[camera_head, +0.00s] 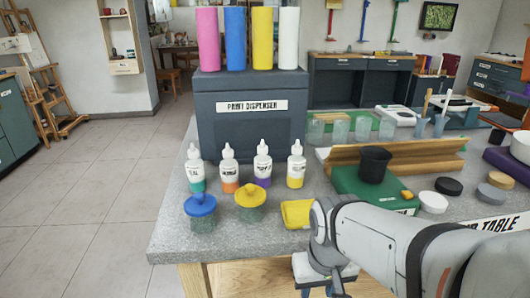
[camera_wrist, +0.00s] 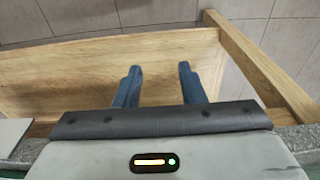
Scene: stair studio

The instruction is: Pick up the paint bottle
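Several white paint bottles with nozzle tips stand upright in a row on the grey table in front of the paint dispenser. From left they hold teal (camera_head: 195,168), orange (camera_head: 229,168), purple (camera_head: 263,163) and yellow (camera_head: 296,165) paint. Which one the task means cannot be told. In the wrist view my gripper (camera_wrist: 158,75) is open, its two blue fingers apart with nothing between them, over the wooden side of the table.
The grey table (camera_head: 165,235) also bears a blue-lidded jar (camera_head: 201,207), a yellow-lidded jar (camera_head: 251,202) and a yellow dish (camera_head: 297,213) before the bottles. The paint dispenser (camera_head: 247,135) stands behind. A black cup (camera_head: 375,164) sits on a green scale (camera_head: 350,186) at right.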

